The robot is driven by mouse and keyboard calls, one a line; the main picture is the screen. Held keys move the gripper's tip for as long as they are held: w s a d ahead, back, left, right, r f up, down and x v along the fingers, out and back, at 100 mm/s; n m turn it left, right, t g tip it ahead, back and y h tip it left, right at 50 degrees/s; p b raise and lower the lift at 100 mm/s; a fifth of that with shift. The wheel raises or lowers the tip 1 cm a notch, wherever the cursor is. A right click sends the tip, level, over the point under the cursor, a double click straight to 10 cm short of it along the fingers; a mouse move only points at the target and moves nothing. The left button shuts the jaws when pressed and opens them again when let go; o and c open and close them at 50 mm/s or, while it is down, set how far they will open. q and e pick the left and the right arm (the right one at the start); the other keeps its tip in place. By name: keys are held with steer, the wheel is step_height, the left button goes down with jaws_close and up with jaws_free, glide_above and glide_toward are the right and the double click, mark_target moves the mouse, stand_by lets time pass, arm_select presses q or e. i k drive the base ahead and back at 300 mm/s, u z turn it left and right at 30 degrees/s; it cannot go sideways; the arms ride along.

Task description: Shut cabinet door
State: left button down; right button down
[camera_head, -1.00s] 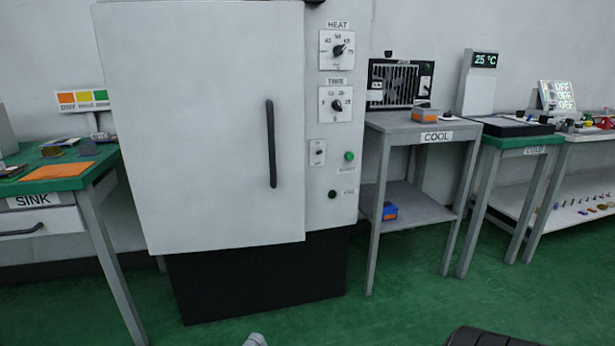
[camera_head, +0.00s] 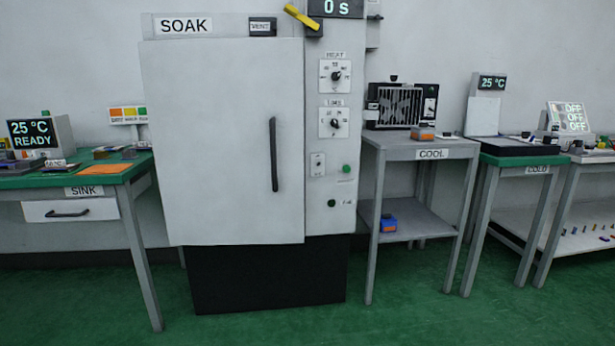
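The cabinet (camera_head: 325,225) labelled SOAK stands in the middle of the head view. Its large pale grey door (camera_head: 210,145) has a dark upright handle (camera_head: 273,155) near its right edge. The door covers the front left of the control panel, and its right edge lies close along that panel. I see no wide gap there, but I cannot tell whether it is fully shut or slightly ajar. Neither of my grippers is in view, and nothing touches the door or handle.
A yellow lever (camera_head: 302,16) sits at the cabinet's top. The SINK table (camera_head: 140,168) stands left, with a drawer (camera_head: 70,210). The COOL table (camera_head: 400,150) and COLD table (camera_head: 510,158) stand right. Green floor (camera_head: 400,325) in front is clear.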

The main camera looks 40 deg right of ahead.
mark_target(226, 115)
steer(key=z, duration=0.4)
steer(key=i, duration=1.4)
